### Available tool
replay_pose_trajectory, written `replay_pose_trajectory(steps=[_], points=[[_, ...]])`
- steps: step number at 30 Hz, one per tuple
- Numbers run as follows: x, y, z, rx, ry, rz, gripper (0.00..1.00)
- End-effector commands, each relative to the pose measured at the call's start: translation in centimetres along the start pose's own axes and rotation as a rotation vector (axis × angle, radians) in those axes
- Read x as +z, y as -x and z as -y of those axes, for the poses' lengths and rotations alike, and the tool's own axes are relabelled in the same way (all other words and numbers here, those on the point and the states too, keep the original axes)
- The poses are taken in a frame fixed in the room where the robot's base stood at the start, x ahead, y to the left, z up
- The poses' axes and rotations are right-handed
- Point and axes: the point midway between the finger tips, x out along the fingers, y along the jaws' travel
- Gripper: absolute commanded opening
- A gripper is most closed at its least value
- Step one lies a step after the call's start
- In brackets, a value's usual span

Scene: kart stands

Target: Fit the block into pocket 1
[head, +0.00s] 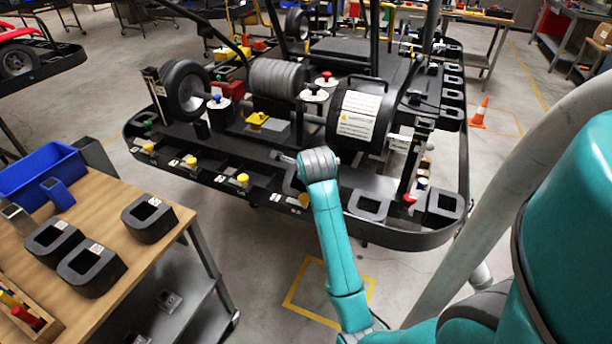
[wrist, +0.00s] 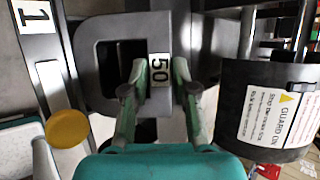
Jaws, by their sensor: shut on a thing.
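The block (wrist: 92,30) is dark grey with a square hole and a white label reading 50. In the wrist view, my gripper (wrist: 159,72) has its two teal fingers closed on it. A white label with the number 1 (wrist: 32,15) is on a dark strip left of the block, apart from it. The opening of pocket 1 cannot be made out. In the head view, my arm reaches over the front edge of the black kart stand (head: 270,205); the fingers and most of the block are hidden there.
A yellow knob (wrist: 67,128) is left of my gripper. A drum with a warning label (wrist: 268,105) is close on the right. The stand carries wheels (head: 185,90) and posts. A wooden table (head: 125,262) at left holds several grey blocks and a blue bin (head: 40,178).

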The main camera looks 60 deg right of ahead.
Motion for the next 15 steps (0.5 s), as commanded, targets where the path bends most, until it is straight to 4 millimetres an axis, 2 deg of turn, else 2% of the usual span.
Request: replay_pose_trajectory(steps=[9,15], points=[[1.7,4.0,4.2,-0.007,-0.002,0.004,0.0],[2.3,5.6,5.7,-0.005,-0.001,0.003,0.0]])
